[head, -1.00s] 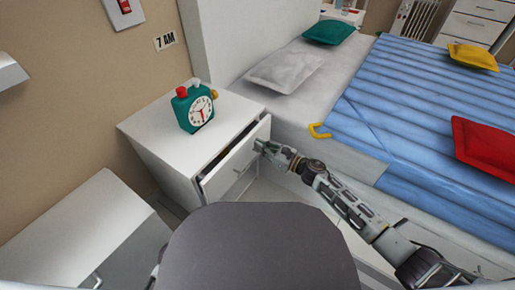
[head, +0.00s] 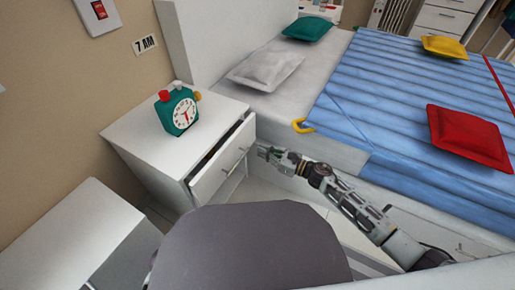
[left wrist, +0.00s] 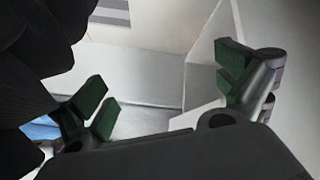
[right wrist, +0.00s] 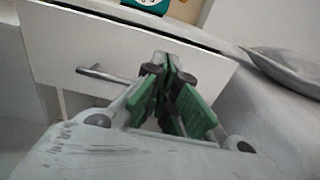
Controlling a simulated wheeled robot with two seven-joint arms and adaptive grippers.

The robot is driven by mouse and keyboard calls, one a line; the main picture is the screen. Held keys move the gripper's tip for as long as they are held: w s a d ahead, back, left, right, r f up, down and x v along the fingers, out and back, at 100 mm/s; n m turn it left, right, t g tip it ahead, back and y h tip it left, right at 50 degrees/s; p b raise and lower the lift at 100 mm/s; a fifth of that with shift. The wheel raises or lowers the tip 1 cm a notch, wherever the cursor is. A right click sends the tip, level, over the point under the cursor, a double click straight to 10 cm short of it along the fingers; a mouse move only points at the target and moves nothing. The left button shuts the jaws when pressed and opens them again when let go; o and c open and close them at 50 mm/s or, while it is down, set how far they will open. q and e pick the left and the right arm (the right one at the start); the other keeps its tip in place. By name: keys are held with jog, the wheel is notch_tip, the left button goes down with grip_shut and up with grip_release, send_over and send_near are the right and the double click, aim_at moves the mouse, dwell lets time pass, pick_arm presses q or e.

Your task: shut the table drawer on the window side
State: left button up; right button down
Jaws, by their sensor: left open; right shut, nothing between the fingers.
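The white bedside table (head: 150,150) has its drawer (head: 222,165) partly pulled out, with a dark gap along the top of the drawer front. A metal bar handle sits on the front; it also shows in the right wrist view (right wrist: 102,74). My right gripper (head: 264,153) is shut and empty, just off the right end of the drawer front. In the right wrist view its closed green fingertips (right wrist: 168,68) point at the drawer front (right wrist: 85,45), right of the handle; contact cannot be told. My left gripper (left wrist: 168,85) is open and empty, seen only in its wrist view.
A green alarm clock (head: 179,110) stands on the table top. The bed (head: 350,90), with cushions and a yellow hook-shaped thing (head: 302,126), borders the right side. Another white cabinet (head: 75,235) stands at lower left. A grey rounded shape covers the bottom middle.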

jog(key=shift+p+v, duration=0.3)
jog(key=shift+v, duration=1.55)
